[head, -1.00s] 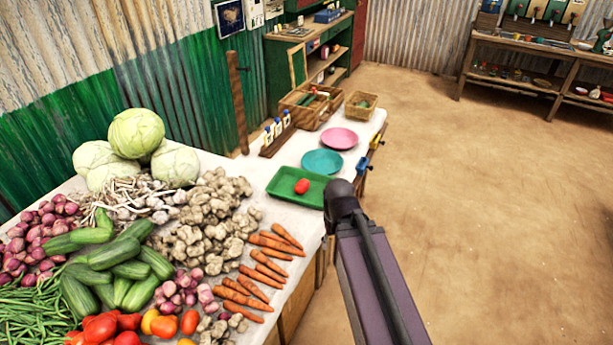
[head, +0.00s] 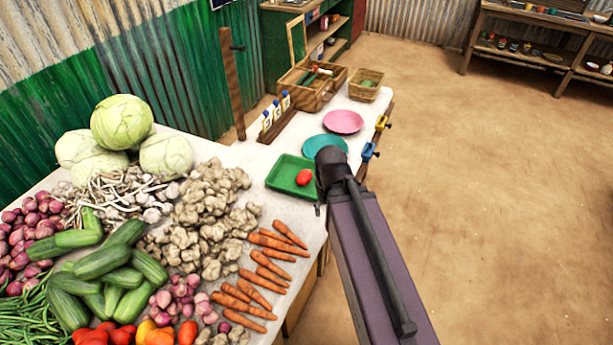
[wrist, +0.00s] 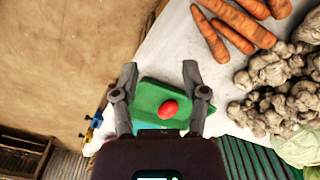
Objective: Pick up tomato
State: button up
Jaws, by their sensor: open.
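A red tomato (head: 304,177) lies on a green tray (head: 281,178) on the stall table. In the wrist view the tomato (wrist: 168,108) sits on the green tray (wrist: 150,90), between the lines of my two fingers. My gripper (wrist: 159,72) is open and empty, its fingers spread on either side of the tray. How far it is above the tomato I cannot tell. In the head view my arm covers the gripper. Other red and orange tomatoes (head: 128,335) lie in a heap at the bottom left.
Carrots (head: 262,268), ginger (head: 205,215) and cucumbers (head: 100,262) lie left of and in front of the tray. A teal plate (head: 322,147), a pink plate (head: 343,121) and a wooden box (head: 312,86) stand behind it.

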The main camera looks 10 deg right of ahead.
jog(key=shift+o, duration=0.6)
jog(key=shift+a, duration=0.1)
jog(key=o, duration=0.4)
jog(key=shift+w, duration=0.1)
jog(key=shift+o, duration=0.4)
jog(key=shift+w+a+f, duration=0.1)
jog(key=shift+w+f, duration=0.05)
jog(key=shift+w, duration=0.2)
jog(key=m+t+b, duration=0.5)
jog(key=m+b, duration=0.1)
jog(key=m, duration=0.1)
send_near(304, 175)
jog(key=s+r, duration=0.1)
jog(key=s, duration=0.1)
jog(key=shift+w+a+r+m+t, duration=0.1)
jog(key=shift+w+m+t, duration=0.2)
jog(key=shift+w, duration=0.25)
jog(key=b+x, duration=0.7)
jog(key=x, duration=0.1)
jog(key=shift+w+f+b, duration=0.15)
jog(key=shift+f+b, duration=0.15)
jog(key=shift+b, duration=0.05)
jog(key=shift+f, duration=0.1)
